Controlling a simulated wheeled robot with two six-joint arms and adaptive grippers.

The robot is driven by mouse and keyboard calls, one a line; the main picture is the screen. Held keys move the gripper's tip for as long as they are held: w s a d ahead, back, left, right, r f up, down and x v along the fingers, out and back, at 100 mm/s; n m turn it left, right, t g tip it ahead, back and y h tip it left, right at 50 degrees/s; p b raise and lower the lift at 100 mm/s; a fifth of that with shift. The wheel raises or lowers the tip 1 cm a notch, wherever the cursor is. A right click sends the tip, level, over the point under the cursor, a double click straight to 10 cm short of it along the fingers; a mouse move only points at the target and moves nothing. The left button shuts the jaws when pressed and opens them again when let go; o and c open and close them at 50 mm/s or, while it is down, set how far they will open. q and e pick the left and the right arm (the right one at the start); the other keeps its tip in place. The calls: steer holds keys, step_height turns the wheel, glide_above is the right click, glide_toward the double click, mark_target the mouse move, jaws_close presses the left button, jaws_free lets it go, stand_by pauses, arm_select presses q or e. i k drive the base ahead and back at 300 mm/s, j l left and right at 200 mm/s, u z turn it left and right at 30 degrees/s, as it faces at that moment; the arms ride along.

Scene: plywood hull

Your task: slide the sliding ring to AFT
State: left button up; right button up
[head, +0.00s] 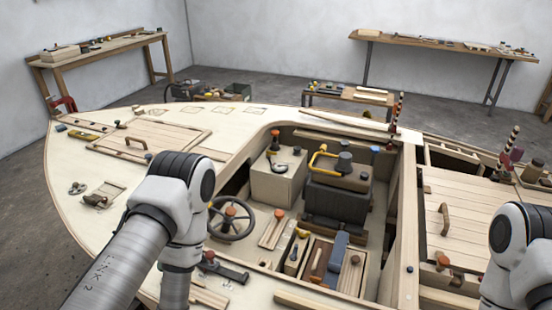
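I cannot make out for sure which part is the sliding ring, and no AFT marking is readable. A dark track with an orange knob (209,257) lies on the near deck just right of my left arm. A striped post (397,107) stands at the far cockpit edge, and another striped post (511,138) stands farther right. Any ring on them is too small to tell. My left arm reaches in at the left and bends down out of the picture. My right arm shows at the right edge. Neither gripper is in view.
The plywood hull (235,130) surrounds an open cockpit with a steering wheel (231,219), a yellow handle (319,158) and several levers. A hatch with a wooden handle (444,219) lies right of the cockpit. Workbenches stand along the walls. The left foredeck holds small fittings.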

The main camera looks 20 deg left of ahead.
mark_target(204, 264)
steer(key=l+u, duration=0.25)
steer(key=u, duration=0.2)
steer(key=k+l+u, duration=0.2)
steer(key=u, duration=0.2)
steer(key=k+l+u, duration=0.1)
steer(key=u, duration=0.35)
steer(key=k+l, duration=0.05)
steer(key=l, duration=0.05)
